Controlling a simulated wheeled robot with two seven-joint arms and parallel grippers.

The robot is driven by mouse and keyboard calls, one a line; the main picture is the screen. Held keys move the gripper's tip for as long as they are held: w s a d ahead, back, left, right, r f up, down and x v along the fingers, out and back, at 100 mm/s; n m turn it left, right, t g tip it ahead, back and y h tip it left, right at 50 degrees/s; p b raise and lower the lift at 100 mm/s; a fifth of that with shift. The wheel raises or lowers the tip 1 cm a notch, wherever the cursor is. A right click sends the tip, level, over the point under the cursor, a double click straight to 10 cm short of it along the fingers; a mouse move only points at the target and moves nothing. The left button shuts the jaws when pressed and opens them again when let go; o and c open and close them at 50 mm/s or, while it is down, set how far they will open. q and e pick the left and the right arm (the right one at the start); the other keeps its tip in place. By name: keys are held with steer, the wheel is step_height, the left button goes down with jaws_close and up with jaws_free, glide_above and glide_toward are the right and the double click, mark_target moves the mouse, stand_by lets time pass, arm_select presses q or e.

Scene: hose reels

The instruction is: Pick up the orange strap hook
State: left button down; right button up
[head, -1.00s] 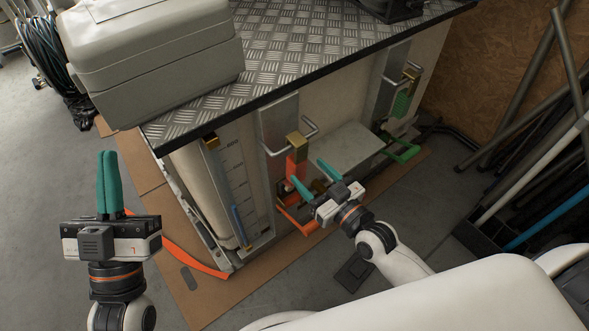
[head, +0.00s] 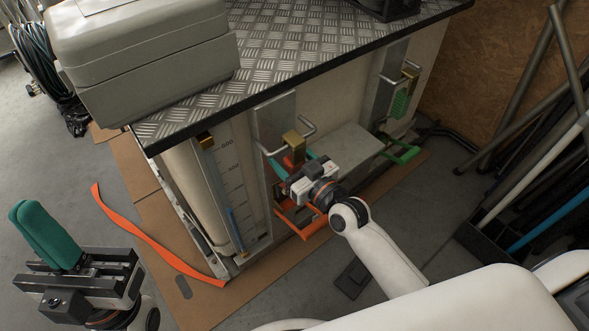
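An upright orange-red piece (head: 293,161), which looks like the strap hook, is on the front of the metal-topped unit, below a brass-coloured block (head: 294,142). My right gripper (head: 284,158) is in front of it, teal fingers apart, one on each side of the orange piece; its body hides the lower part. Whether the fingers touch it cannot be seen. More orange strap (head: 310,227) shows below this gripper. My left gripper (head: 27,212) is at the lower left, its teal fingers together with nothing visible between them.
The unit's checker-plate top (head: 290,50) overhangs the hook, with a grey case (head: 150,60) on its left. A loose orange band (head: 150,240) runs over the cardboard at left. A green handle (head: 403,152) is at right. Pipes (head: 520,100) lean at far right.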

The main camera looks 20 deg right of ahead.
steer(key=shift+c, duration=0.5)
steer(key=c, duration=1.1)
steer(key=shift+r, duration=0.15)
